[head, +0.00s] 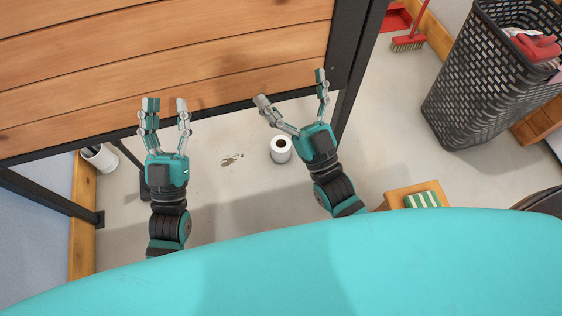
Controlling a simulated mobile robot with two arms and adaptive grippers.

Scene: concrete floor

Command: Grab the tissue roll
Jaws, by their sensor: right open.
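A white tissue roll (281,157) stands upright on the concrete floor, its dark core hole facing up. It shows just left of my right gripper's palm in the head view. My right gripper (291,88) is open and empty, its fingers spread wide and pointing to the wooden tabletop. My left gripper (166,104) is further left, with its two fingers apart and nothing between them. Neither gripper holds the roll; how high they are above the floor is hard to tell.
A wooden table (150,55) with a dark metal frame fills the upper left. A dark laundry basket (480,85) stands at the right, near a red broom (408,42). A white container (100,158) is at the left wall. A small wooden stool (398,195) bears a striped green cloth (422,200).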

